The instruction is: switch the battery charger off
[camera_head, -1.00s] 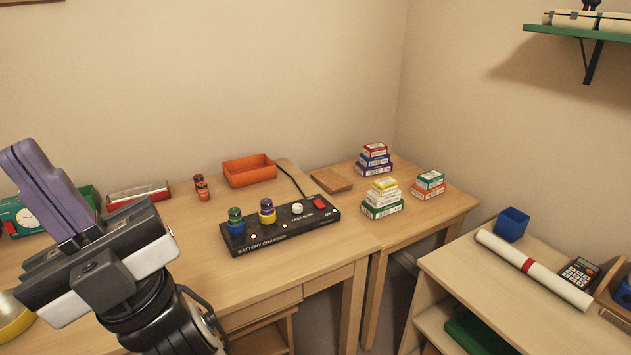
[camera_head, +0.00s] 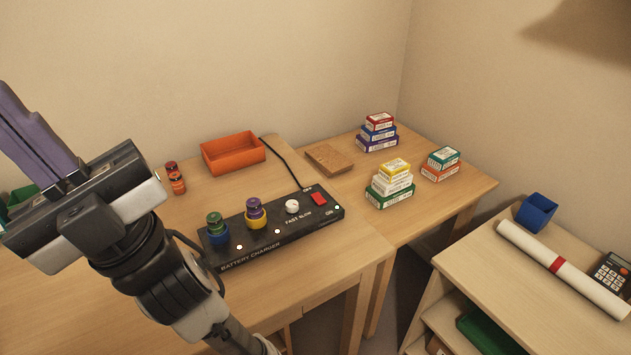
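The battery charger (camera_head: 262,247) is a black box lying on the wooden desk, in the middle of the head view. Two batteries stand in its cups: a green-topped one (camera_head: 215,221) in a blue cup and a purple one (camera_head: 254,207) in a yellow cup. A white knob (camera_head: 292,206) sits beside the words FAST SLOW. A red switch (camera_head: 319,199) is at the right end, between two labels; the near one reads ON. My gripper (camera_head: 30,130) is raised at the left, well away from the charger. Its purple fingers look close together, but their tips are unclear.
An orange tray (camera_head: 232,154) and a small red-orange battery (camera_head: 175,179) stand behind the charger. A black cable (camera_head: 288,167) runs from its back. Stacked small boxes (camera_head: 389,185) and a brown board (camera_head: 329,159) lie to the right.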

